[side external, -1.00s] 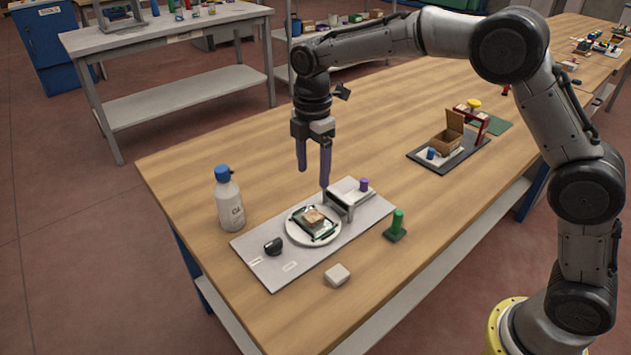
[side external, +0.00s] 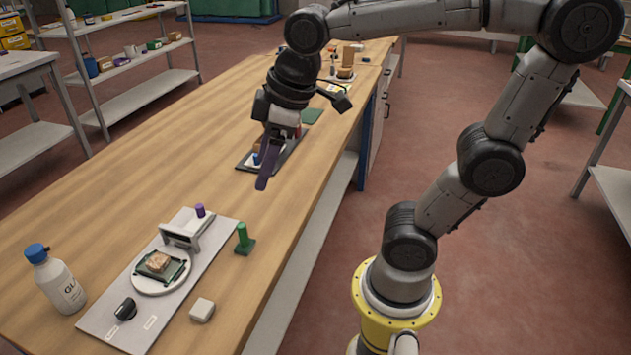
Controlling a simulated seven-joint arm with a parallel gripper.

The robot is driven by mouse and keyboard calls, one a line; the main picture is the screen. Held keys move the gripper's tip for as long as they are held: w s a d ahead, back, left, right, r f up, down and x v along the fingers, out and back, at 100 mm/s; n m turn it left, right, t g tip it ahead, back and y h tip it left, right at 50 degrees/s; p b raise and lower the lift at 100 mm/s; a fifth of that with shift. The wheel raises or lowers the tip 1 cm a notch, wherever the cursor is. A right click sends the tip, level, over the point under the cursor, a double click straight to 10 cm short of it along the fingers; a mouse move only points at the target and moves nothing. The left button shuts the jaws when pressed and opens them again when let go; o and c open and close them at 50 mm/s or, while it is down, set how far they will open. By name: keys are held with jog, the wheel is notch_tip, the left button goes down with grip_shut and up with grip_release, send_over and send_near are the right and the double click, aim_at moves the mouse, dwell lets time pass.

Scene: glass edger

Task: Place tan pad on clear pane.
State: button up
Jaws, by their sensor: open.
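The tan pad (side external: 158,261) is a small light brown block. It appears to lie on top of the clear pane (side external: 176,273), a greenish square with dark edges. The pane rests on a white round plate (side external: 149,290) on the grey board at lower left. My gripper (side external: 265,182), with dark purple fingers, is well up and to the right of the pad, apart from it. It is open, seen nearly edge-on so the fingers overlap, and nothing shows between them.
A grey bracket (side external: 182,236) and purple cylinder (side external: 200,210) stand behind the plate. A dark tray (side external: 290,149) is partly hidden behind my gripper. The table's left middle is clear.

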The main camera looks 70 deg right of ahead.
jog(key=s+d+f+m+t, duration=0.1)
jog(key=s+f+m, duration=0.2)
jog(key=s, duration=0.5)
jog(key=shift+s+d+f+m, duration=0.15)
jog(key=shift+f+m, duration=0.1)
jog(key=shift+m, duration=0.65)
